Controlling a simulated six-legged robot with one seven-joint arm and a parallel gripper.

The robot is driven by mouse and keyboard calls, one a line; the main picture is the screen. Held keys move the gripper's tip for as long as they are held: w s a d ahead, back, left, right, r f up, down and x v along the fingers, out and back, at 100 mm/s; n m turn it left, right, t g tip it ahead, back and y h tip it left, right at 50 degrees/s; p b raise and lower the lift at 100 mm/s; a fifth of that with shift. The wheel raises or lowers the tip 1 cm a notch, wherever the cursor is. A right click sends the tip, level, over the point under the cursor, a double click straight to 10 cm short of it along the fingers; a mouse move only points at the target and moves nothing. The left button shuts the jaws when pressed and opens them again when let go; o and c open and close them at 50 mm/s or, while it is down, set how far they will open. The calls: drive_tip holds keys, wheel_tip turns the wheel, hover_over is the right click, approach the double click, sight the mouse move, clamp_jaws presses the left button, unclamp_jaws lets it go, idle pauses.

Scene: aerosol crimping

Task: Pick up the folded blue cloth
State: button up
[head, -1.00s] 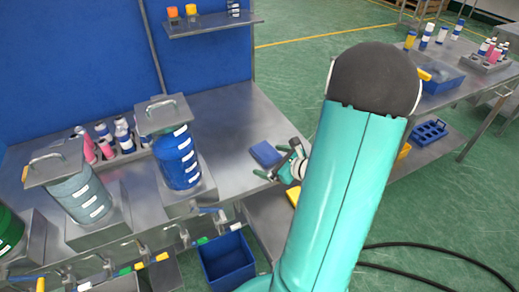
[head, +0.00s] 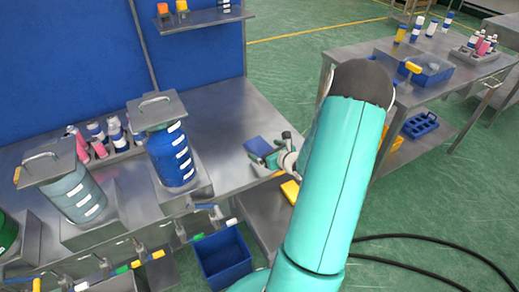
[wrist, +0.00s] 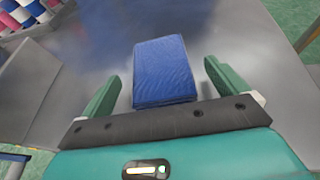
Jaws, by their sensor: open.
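The folded blue cloth (wrist: 163,70) lies flat on the grey metal bench in the wrist view. It also shows in the head view (head: 258,146), near the bench's right end and partly covered by my gripper. My gripper (wrist: 163,80) is open, with one green finger on each side of the cloth's near part. The cloth sits between the fingers, with a gap on both sides. In the head view my gripper (head: 266,163) is low beside the cloth, and its fingertips are hard to make out.
A blue canister (head: 172,158) and a grey-green canister (head: 75,192) with lids stand to the left on the bench. A rack of small cans (head: 100,140) is behind them. A blue bin (head: 222,258) is below the bench's front edge. Bench space around the cloth is clear.

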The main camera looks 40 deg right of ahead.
sight(259, 147)
drive_tip(key=x, duration=0.3)
drive_tip(key=shift+w, duration=0.35)
drive_tip(key=shift+c, duration=0.5)
drive_tip(key=c, duration=1)
drive_tip(key=shift+o, duration=0.2)
drive_tip(key=shift+r, duration=0.15)
